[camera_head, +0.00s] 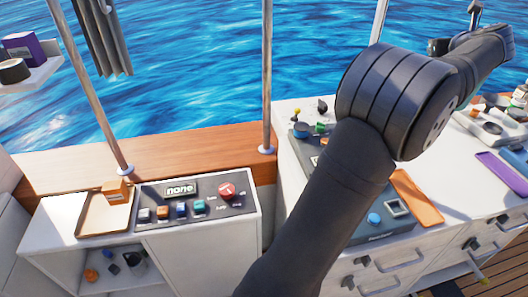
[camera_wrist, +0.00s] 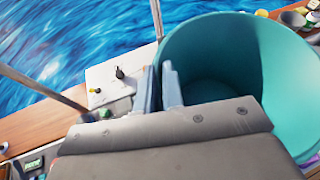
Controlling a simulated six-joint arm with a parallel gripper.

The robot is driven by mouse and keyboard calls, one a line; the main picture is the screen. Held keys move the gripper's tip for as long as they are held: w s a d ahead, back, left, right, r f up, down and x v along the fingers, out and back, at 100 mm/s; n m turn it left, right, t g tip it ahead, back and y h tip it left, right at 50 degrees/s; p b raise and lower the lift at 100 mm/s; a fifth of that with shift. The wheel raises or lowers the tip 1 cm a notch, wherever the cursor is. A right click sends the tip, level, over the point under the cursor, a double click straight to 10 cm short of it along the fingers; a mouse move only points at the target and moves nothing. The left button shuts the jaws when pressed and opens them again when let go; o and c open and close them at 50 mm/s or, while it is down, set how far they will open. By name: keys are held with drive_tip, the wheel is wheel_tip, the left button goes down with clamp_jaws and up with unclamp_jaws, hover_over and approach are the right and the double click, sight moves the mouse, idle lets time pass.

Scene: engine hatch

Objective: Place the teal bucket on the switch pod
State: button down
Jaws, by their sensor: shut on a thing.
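The teal bucket (camera_wrist: 225,60) fills the right of the wrist view, its open mouth facing the camera. My gripper (camera_wrist: 161,85) is shut on the bucket's left wall near the rim. The bucket and gripper do not show in the head view, where my arm runs out at the upper right. A dark panel with a lit display, a red knob and several coloured switches (camera_head: 196,198) sits on the left white cabinet. A blue-grey box with a blue button (camera_head: 374,219) is partly behind my arm. I cannot tell which one is the switch pod.
An orange block (camera_head: 115,191) stands on a tan tray (camera_head: 93,222) beside the panel. Two upright poles (camera_head: 267,80) rise from the wooden ledge (camera_head: 190,147). An orange tray (camera_head: 417,198) and a purple tray (camera_head: 503,173) lie on the right counter, with clutter behind.

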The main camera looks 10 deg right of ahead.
drive_tip(key=w+a+r+n+y, duration=0.3)
drive_tip(key=w+a+r+y, duration=0.1)
drive_tip(key=a+r, duration=0.65)
drive_tip(key=w+a+r+n+y, duration=0.35)
drive_tip(key=a+r, duration=0.55)
drive_tip(key=a, duration=0.3)
drive_tip(key=a+r+n+g+y, duration=0.2)
drive_tip(key=a+r+n+y, duration=0.2)
drive_tip(key=a, duration=0.8)
drive_tip(key=a+r+n+g+y, duration=0.3)
drive_tip(key=a+r+n+y, duration=0.1)
drive_tip(key=a, duration=0.8)
drive_tip(key=w+a+f+n+g+y, duration=0.1)
drive_tip(key=w+a+f+n+g, duration=0.2)
drive_tip(key=a+f, duration=0.9)
drive_tip(key=w+a+f+n+g+y, duration=0.1)
drive_tip(key=w+a+f+n+g, duration=0.25)
drive_tip(key=a+f, duration=0.85)
drive_tip(key=s+a+f+n+g, duration=0.1)
drive_tip(key=s+a+f, duration=0.3)
drive_tip(key=a+f, duration=1)
drive_tip(key=s+a+f+n+g, duration=0.1)
drive_tip(key=s+a+f, duration=0.3)
drive_tip(key=a+f, duration=1)
drive_tip(key=s+a+f+n+g, duration=0.1)
drive_tip(key=s+a+f+g, duration=0.1)
drive_tip(key=a+f, duration=1.2)
drive_tip(key=shift+s+a+f, duration=0.4)
drive_tip(key=shift+s+a, duration=0.5)
drive_tip(key=shift+a, duration=4.05)
